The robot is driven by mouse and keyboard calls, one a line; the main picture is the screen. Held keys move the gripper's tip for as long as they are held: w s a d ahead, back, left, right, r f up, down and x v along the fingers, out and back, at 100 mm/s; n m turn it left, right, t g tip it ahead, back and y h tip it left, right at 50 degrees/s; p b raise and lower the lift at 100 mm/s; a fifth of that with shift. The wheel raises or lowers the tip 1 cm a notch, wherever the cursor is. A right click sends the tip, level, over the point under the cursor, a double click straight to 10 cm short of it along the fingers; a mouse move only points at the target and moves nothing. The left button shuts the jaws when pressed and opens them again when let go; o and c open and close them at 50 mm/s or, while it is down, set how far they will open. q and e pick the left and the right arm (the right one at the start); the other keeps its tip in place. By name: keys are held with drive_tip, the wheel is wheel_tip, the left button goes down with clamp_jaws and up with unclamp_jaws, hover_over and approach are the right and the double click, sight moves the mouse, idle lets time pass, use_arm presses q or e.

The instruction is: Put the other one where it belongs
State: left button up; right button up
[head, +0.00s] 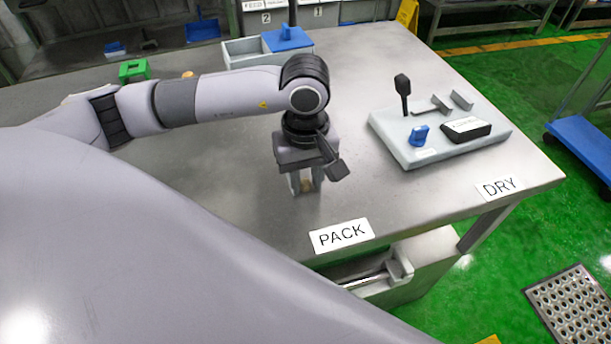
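My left gripper (305,188) points down over the steel table behind the PACK label (341,235). Its two fingers are a little apart, and a small tan patch shows between them; I cannot tell whether it is held. A green block-like thing (133,71) stands at the back left, with a small tan thing (188,74) behind my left arm. A blue lidded thing (287,39) sits at a grey tray (243,54) at the back. Which thing the task means is not clear. My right gripper is not in view.
A grey fixture plate (398,155) on the right carries a black-knobbed lever (402,88), a blue knob (419,135), a black block (466,130) and metal brackets. A DRY label (500,187) marks the right corner. An open grey drawer-like box (385,280) lies below the front edge.

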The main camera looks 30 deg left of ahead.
sight(305, 183)
use_arm(q)
drive_tip(key=shift+o, duration=0.5)
drive_tip(key=shift+r, duration=0.25)
wheel_tip(305, 183, up, 12)
drive_tip(key=shift+b, duration=0.35)
drive_tip(key=shift+s+f, duration=0.1)
